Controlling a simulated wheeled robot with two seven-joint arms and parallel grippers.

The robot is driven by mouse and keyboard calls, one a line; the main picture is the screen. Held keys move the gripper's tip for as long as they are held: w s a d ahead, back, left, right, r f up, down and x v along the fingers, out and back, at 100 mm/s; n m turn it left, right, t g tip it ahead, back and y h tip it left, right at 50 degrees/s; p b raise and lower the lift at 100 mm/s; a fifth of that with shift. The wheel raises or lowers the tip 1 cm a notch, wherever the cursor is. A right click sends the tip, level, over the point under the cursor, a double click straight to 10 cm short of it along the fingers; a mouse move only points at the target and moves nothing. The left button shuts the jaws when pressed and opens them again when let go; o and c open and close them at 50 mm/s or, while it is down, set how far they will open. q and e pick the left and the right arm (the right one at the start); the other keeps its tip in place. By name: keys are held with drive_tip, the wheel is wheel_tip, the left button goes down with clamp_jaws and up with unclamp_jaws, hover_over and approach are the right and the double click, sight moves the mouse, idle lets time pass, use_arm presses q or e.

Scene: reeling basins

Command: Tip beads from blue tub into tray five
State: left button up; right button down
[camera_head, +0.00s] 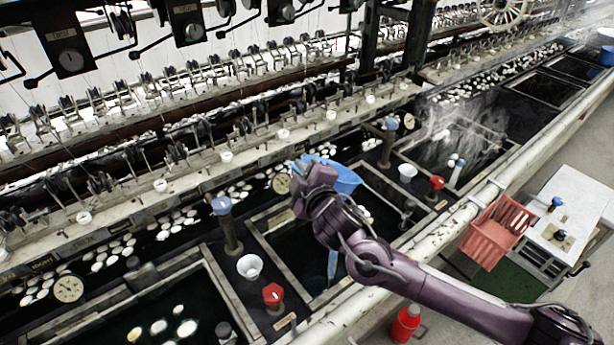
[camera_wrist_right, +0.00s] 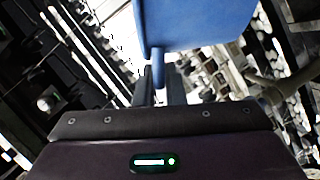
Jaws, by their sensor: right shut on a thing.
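The blue tub (camera_head: 340,176) is up over the dark basins in the head view, partly hidden behind my right gripper (camera_head: 303,172). In the right wrist view the tub (camera_wrist_right: 200,22) fills the top, with a blue handle running down between the fingers of my right gripper (camera_wrist_right: 158,84), which is shut on it. The inside of the tub and any beads in it are hidden. I cannot tell which basin is tray five. A few white pieces (camera_head: 366,213) show just below the tub. My left gripper is out of view.
Posts with blue (camera_head: 221,205) and red knobs (camera_head: 273,294) and small white cups (camera_head: 250,267) stand between basins. A row of reeling fittings (camera_head: 283,134) runs behind. Steam rises from a basin at right.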

drive_tip(key=s+a+f+n+t+b, duration=0.2)
drive_tip(key=f+n+b, duration=0.3)
drive_tip(key=b, duration=0.9)
drive_tip(key=shift+a+f+n, duration=0.25)
drive_tip(key=shift+a+n, duration=0.25)
drive_tip(key=shift+n, duration=0.1)
